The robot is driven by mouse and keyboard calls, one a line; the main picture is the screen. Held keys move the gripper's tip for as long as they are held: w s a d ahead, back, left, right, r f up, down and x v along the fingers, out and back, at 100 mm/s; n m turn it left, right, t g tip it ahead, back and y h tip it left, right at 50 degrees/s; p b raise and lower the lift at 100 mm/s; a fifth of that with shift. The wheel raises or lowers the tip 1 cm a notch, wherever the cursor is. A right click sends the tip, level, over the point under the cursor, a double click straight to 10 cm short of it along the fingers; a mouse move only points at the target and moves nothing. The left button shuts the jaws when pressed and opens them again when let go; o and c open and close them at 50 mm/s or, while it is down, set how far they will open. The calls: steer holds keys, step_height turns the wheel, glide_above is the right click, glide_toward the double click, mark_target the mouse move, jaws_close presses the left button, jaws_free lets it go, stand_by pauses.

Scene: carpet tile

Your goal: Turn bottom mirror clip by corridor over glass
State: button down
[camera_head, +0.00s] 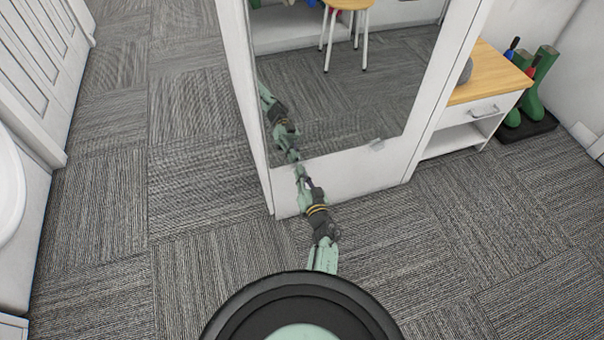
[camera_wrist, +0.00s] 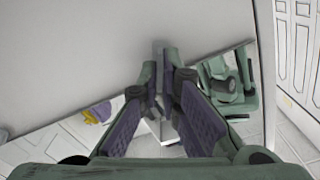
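The mirror glass (camera_head: 345,95) stands in a white frame in the head view. A small pale grey clip (camera_head: 376,144) sits at its bottom edge, toward the right. My gripper (camera_head: 300,172) is low at the bottom left corner of the glass. In the wrist view my gripper (camera_wrist: 163,68) has its fingers close together, with a narrow gap between them. A faint grey piece, perhaps the bottom left clip (camera_wrist: 159,47), shows at the fingertips against the white frame. The fingers hide much of it, so I cannot tell whether they touch it or how it is turned.
The glass reflects my arm and a stool. A white bench with a wooden top (camera_head: 488,75) stands right of the mirror, with green boots (camera_head: 540,85) on a dark tray (camera_head: 527,130). A white door (camera_head: 35,75) is at the left. The carpet between is clear.

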steer(key=n, duration=0.5)
steer(key=shift+p, duration=0.4)
steer(key=c, duration=1.8)
jaws_free()
steer(key=shift+r, duration=0.1)
step_height(320, 180, up, 10)
steer(key=shift+f, duration=0.1)
